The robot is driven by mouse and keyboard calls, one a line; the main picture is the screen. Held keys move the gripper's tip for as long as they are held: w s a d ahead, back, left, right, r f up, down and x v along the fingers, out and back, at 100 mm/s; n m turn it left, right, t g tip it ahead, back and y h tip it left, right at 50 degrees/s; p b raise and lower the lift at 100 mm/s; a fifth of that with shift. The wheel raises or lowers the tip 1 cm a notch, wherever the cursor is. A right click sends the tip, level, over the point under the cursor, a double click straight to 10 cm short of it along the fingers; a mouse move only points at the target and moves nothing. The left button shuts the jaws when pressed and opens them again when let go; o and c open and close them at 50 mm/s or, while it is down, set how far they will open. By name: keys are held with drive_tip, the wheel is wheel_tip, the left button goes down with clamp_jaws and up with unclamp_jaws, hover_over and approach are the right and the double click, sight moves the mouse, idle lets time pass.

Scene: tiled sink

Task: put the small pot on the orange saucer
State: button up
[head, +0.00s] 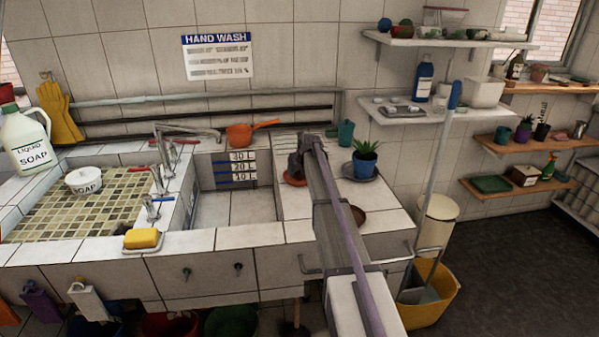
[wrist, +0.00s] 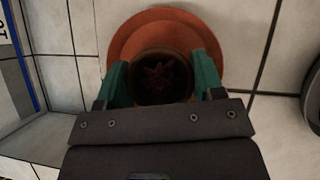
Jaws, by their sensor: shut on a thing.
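The orange saucer (wrist: 125,38) lies on the tiled counter. In the wrist view it shows as a round orange rim around and behind the small pot. In the head view only its edge (head: 291,181) shows beneath my gripper. The small pot (wrist: 160,80) is dark and round, seen from above with something dark inside. My gripper (wrist: 162,76) is shut on it, with one green finger at each side. The pot is over the saucer in the wrist view. I cannot tell whether it touches the saucer. In the head view my gripper (head: 297,165) hides the pot.
A plant in a blue pot (head: 365,166) on a grey saucer stands right of my gripper, near a teal cup (head: 346,133). A brown dish (head: 357,215) is partly behind my arm. An orange saucepan (head: 240,133) sits by the wall. The sink basin opens to the left.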

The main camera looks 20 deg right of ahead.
drive_tip(key=o, duration=0.9)
drive_tip(key=shift+r+p, duration=0.25)
drive_tip(key=shift+p, duration=0.1)
drive_tip(key=p+v, duration=0.9)
drive_tip(key=v, duration=0.3)
drive_tip(key=shift+f+p, duration=0.1)
drive_tip(key=shift+p, duration=0.3)
